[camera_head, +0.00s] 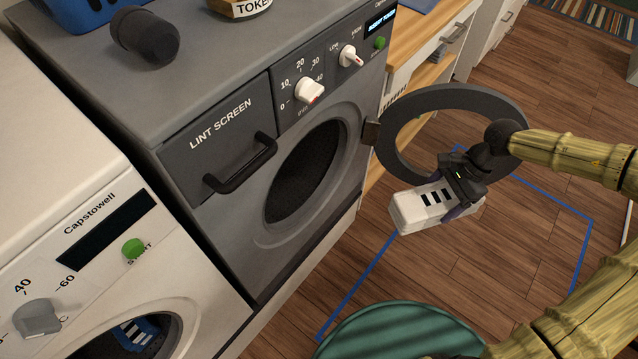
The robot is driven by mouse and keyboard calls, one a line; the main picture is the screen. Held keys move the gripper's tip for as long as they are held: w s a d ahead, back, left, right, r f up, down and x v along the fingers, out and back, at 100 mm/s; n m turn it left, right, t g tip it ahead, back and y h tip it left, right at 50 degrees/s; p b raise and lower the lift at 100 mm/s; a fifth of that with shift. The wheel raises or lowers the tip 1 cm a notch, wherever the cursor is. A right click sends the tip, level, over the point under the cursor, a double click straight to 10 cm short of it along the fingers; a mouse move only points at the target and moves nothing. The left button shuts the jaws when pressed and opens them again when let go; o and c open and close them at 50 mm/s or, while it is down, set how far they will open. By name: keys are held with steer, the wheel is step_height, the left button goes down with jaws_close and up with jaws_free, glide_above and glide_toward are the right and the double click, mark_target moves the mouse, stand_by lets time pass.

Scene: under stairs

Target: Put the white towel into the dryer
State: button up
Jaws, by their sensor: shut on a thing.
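The dryer (235,222) is the dark grey machine with a lint screen handle and two dials. Its ring-shaped door (400,110) stands open to the right, and the round dark opening (303,172) faces the floor area. The white towel (405,213) looks like a compact folded block with black stripes. My gripper (450,192) is shut on it and holds it above the floor, to the right of the opening and below the open door. The gripper covers part of the towel. The inside of the drum is too dark to make out.
A white washing machine (165,275) with a blue item inside stands at the left. A dark cylinder (146,35) and a token container (240,7) sit on the dryer top. A green round lid-like object (400,330) is at the bottom. Blue tape (360,285) marks the wooden floor.

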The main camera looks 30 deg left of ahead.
steer(key=s+a+f+m+b, duration=0.1)
steer(key=s+f+b, duration=0.1)
steer(key=b, duration=0.1)
steer(key=s+a+f+m+t+b, duration=0.1)
steer(key=s+a+f+m+b, duration=0.1)
steer(key=b, duration=0.2)
steer(key=s+a+f+m+t+b, duration=0.1)
steer(key=s+f+m+b, duration=0.1)
steer(key=b, duration=0.1)
steer(key=shift+a+f+y+b, duration=0.25)
steer(key=shift+f+y+b, duration=0.05)
steer(key=shift+y+b, duration=0.1)
steer(key=s+a+f+m+t+b, duration=0.2)
steer(key=s+f+m+b, duration=0.4)
steer(key=b, duration=0.4)
steer(key=shift+s+a+f, duration=0.45)
steer(key=shift+s+f, duration=0.4)
steer(key=shift+s, duration=0.2)
steer(key=shift+w, duration=0.15)
